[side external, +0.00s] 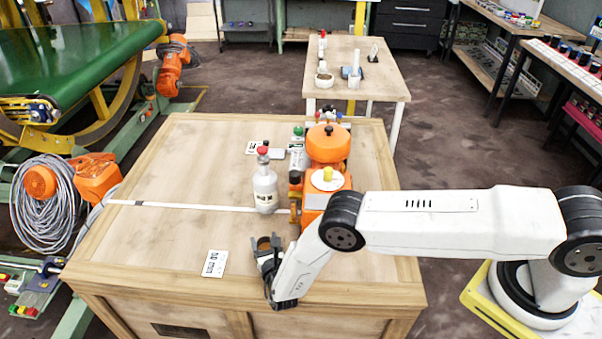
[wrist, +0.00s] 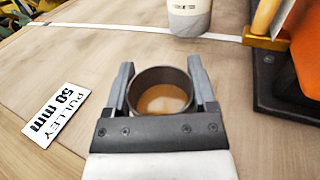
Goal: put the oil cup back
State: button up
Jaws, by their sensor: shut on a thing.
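The oil cup (wrist: 138,82) shows in the wrist view as a dark round rim with amber-brown oil inside. My gripper (wrist: 160,66) is shut on it, one finger on each side. The cup looks roughly upright. In the side view my gripper (side external: 266,243) is low over the front part of the wooden table (side external: 165,180), and the cup is hard to make out there. I cannot tell whether the cup touches the table.
A grey-white bottle (side external: 265,190) with a red cap stands behind my gripper. An orange machine (side external: 327,146) is to its right. A white "PULLEY 50 mm" card (wrist: 57,112) lies to the left. A pale strip (side external: 185,207) crosses the table, whose left part is clear.

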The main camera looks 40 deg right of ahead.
jog(key=shift+f, duration=0.1)
jog(key=o, duration=1.3)
jog(key=shift+o, duration=0.2)
jog(key=shift+s, duration=0.1)
